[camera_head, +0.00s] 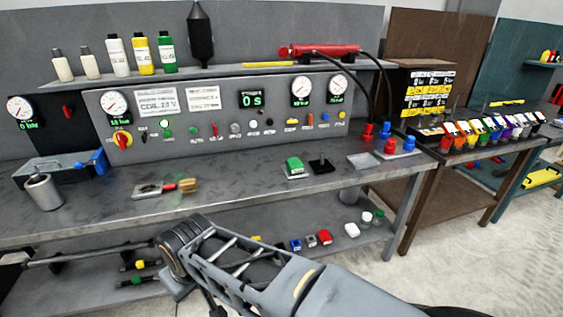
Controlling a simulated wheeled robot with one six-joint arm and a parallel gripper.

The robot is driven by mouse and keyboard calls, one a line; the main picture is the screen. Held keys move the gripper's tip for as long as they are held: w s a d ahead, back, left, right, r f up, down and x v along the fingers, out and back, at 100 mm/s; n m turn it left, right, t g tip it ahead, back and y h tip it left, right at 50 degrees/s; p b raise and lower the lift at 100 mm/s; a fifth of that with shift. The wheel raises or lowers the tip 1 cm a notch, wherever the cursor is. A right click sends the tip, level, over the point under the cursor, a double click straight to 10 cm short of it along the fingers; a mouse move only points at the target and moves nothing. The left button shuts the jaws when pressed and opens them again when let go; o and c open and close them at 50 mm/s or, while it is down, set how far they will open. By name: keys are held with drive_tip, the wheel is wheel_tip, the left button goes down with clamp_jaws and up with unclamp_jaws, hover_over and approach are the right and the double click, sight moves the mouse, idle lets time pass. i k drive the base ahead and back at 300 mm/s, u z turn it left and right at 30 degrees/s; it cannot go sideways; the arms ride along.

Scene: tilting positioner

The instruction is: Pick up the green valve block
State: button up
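A green valve block (294,163) sits on a small pale plate on the grey workbench top (235,182), right of the middle. It stands clear of other things, with a black stand (320,165) close on its right. My grey arm reaches in from the bottom right, in front of the bench, and bends at a dark joint at the lower left. I cannot make out my gripper's fingers. Nothing covers the green block.
Behind it is a control panel (225,95) with gauges and knobs. A small tool (150,190) and a brown piece (188,185) lie to the left, near a vice-like grey box (55,168). Red and blue fittings (390,146) stand to the right. A lower shelf holds small parts.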

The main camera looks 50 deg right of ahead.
sight(294, 164)
drive_tip(key=z, duration=0.4)
drive_tip(key=i, duration=0.85)
drive_tip(key=z, duration=1.25)
drive_tip(key=i, duration=0.4)
drive_tip(key=z, duration=0.35)
